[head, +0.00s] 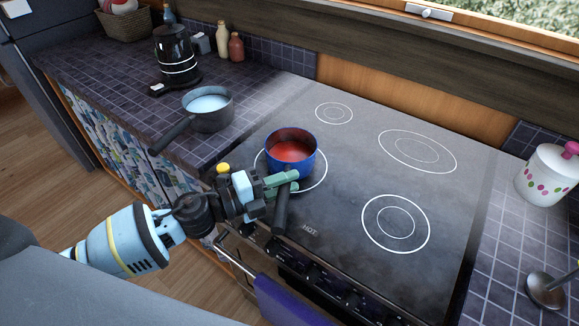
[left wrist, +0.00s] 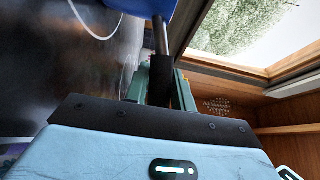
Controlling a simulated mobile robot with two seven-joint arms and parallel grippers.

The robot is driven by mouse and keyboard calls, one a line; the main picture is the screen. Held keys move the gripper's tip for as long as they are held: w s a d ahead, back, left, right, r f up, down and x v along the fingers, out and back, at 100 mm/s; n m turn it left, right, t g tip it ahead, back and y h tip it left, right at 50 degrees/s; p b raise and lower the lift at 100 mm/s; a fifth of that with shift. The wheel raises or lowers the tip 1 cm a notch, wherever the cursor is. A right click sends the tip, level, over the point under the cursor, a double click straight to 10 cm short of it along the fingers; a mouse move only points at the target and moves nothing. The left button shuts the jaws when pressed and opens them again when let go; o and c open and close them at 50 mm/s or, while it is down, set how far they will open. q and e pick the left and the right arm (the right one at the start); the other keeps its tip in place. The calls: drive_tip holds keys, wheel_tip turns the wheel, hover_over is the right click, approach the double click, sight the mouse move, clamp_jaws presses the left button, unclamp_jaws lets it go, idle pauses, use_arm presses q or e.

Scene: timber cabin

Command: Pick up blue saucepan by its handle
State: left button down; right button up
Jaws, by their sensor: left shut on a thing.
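In the left wrist view the dark handle (left wrist: 161,65) runs up from between the green fingers to the blue pan (left wrist: 145,5) at the top edge. I cannot tell whether the pan's base touches the stove. My right gripper is not in view.
A grey saucepan (head: 208,107) with pale contents stands on the tiled counter left of the stove, near a black kettle (head: 175,55). The other stove rings are empty. A dotted white jar (head: 550,173) and a ladle (head: 545,289) are at the right. An oven handle (head: 237,258) runs along the front.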

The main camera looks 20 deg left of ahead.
use_arm(q)
drive_tip(key=shift+r, duration=0.2)
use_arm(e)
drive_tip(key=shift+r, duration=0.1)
